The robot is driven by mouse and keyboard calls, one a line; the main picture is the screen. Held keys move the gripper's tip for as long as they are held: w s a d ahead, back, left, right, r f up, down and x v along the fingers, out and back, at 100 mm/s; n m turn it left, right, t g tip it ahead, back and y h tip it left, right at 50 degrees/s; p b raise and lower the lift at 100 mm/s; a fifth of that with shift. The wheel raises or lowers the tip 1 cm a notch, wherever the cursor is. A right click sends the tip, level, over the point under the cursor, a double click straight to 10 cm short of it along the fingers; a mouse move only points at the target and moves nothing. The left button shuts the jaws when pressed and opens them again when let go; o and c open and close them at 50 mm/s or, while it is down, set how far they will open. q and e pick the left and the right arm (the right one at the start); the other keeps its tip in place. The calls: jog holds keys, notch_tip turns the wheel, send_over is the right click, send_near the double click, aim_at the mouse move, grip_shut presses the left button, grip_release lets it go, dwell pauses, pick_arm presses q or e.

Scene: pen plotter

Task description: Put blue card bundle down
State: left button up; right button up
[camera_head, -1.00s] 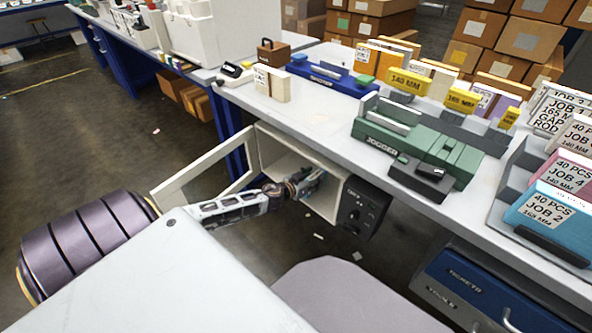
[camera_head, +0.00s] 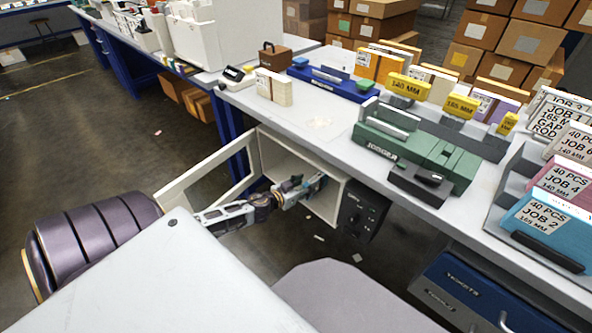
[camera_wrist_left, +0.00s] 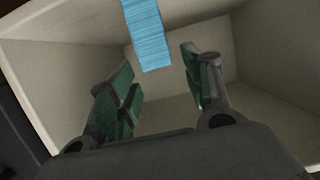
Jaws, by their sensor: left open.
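The blue card bundle (camera_wrist_left: 148,38) shows at the top of the left wrist view, inside a cream open-fronted box. It is a narrow block with fine layered lines, just beyond my fingertips. My left gripper (camera_wrist_left: 158,64) is open, its two green-padded fingers spread, with a gap between them and the bundle. In the head view my left gripper (camera_head: 308,187) reaches into the cream box (camera_head: 329,201) below the bench edge. There the bundle is too small and covered to make out clearly. My right gripper is out of sight.
The box has an open framed door (camera_head: 196,186) left of my arm and a dark control panel (camera_head: 359,211) on its right. On the bench above are a green jogger (camera_head: 420,150), a labelled cream block (camera_head: 274,87) and a rack of job bundles (camera_head: 552,217).

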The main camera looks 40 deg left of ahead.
pick_arm(q)
jog(key=p+v, duration=0.1)
jog(key=v, duration=0.3)
jog(key=shift+s, duration=0.25)
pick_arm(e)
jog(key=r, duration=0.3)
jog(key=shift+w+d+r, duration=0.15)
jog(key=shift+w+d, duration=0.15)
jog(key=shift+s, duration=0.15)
